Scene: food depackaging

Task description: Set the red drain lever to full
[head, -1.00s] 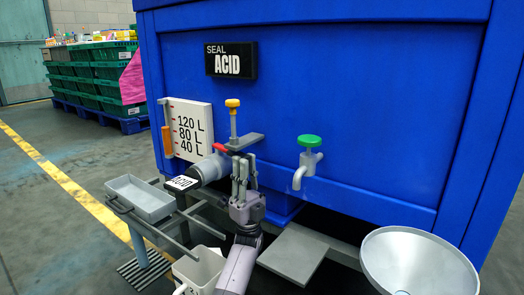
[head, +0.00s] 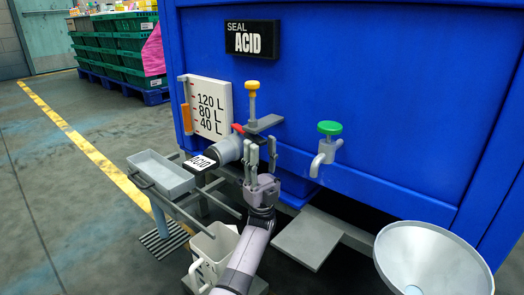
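The red drain lever (head: 238,129) is a small red piece on top of the grey drain pipe (head: 229,149) at the front of the blue tank (head: 350,90). Only part of the lever shows. My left gripper (head: 262,153) points up just to the right of the pipe and lever, its fingers spread apart with nothing between them. It looks apart from the lever, though depth is hard to judge. My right gripper is not in view.
A white jug (head: 212,250) stands below. A yellow-topped valve (head: 252,86), green tap (head: 329,128), level gauge (head: 210,108) and large funnel (head: 432,260) surround the area.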

